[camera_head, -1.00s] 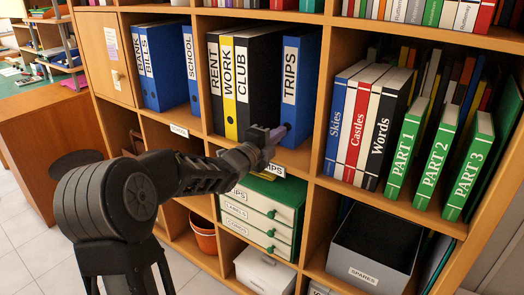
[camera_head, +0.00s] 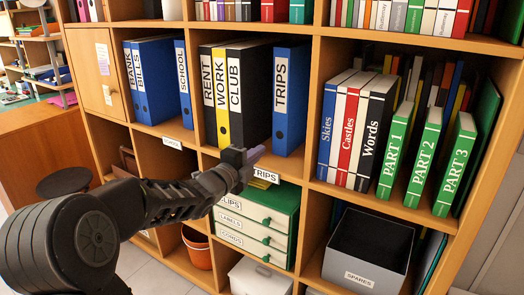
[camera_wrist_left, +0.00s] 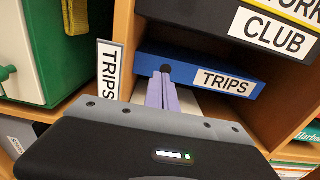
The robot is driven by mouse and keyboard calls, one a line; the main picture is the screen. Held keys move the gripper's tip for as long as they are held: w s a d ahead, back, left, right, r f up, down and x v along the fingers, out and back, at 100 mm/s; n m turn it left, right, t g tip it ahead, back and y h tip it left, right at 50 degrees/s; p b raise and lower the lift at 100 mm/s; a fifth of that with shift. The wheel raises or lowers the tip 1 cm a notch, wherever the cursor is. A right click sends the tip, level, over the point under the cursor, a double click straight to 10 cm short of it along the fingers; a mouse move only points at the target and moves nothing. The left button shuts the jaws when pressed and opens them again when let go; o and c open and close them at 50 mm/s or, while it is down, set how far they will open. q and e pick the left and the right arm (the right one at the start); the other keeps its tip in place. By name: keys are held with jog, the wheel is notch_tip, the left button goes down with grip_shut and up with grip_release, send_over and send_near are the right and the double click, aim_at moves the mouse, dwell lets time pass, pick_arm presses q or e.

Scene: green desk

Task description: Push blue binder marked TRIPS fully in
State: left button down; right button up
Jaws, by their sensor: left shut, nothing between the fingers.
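The blue binder marked TRIPS (camera_head: 290,95) stands upright in the middle compartment, at the right end of its row beside the black CLUB binder (camera_head: 248,95). Its spine also shows in the wrist view (camera_wrist_left: 225,80), lying sideways in the picture. My left gripper (camera_head: 256,155) is shut and empty, in front of the shelf edge near the binder's foot. In the wrist view its lilac fingertips (camera_wrist_left: 163,88) point at the finger hole low on the spine; a gap between them looks likely but is hard to judge. My right gripper is not in view.
A TRIPS label (camera_head: 264,175) is on the shelf edge. Below stands a green-topped drawer unit (camera_head: 255,222) with knobs. A wooden divider (camera_head: 316,90) separates the binder from the books at right. Bare space lies right of the binder.

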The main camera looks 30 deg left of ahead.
pick_arm(q)
jog(key=s, duration=0.6)
jog(key=shift+s, duration=0.2)
jog(key=shift+r, duration=0.1)
